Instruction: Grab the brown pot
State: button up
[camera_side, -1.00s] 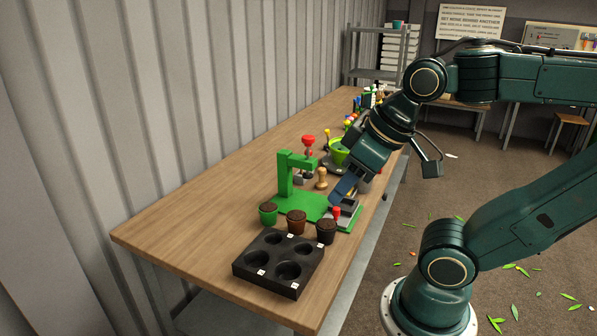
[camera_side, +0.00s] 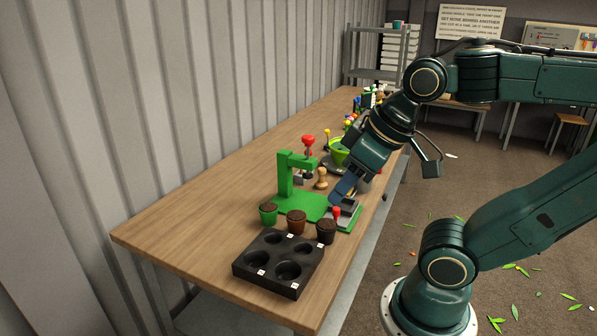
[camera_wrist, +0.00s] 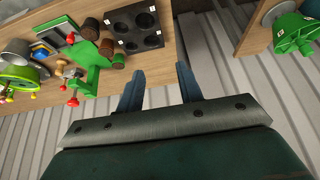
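The brown pot (camera_side: 296,222), filled with dark soil, stands upright on the table between a green pot (camera_side: 268,214) and a darker brown pot (camera_side: 326,231).
A black tray (camera_side: 267,261) with several empty round holes lies in front of the pots. A green stand (camera_side: 285,180) rises behind them. A red-topped tool (camera_side: 336,212) is close under my gripper. The table's left front is clear.

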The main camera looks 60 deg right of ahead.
jog(key=shift+o, duration=0.4)
jog(key=o, duration=0.9)
jog(key=w+d+f+m+g, duration=0.1)
jog(key=w+d+m+g, duration=0.1)
jog(key=w+d+m, duration=0.45)
jog(key=w+d+f+m+g, duration=0.2)
jog(key=w+d, duration=0.2)
jog(key=w, duration=0.5)
jog(key=w+d+f+m+g, duration=0.1)
jog(key=w+d+f+m, duration=0.1)
jog(key=d+f, duration=0.4)
jog(key=w+d+f+m+y, duration=0.1)
jog(key=w+d+f+m, duration=0.2)
jog(key=d+f+m, duration=0.2)
jog(key=d+f, duration=0.1)
jog(key=d, duration=0.2)
jog(key=shift+w+f+g, duration=0.2)
jog(key=shift+f+g, duration=0.15)
jog(key=shift+g, duration=0.05)
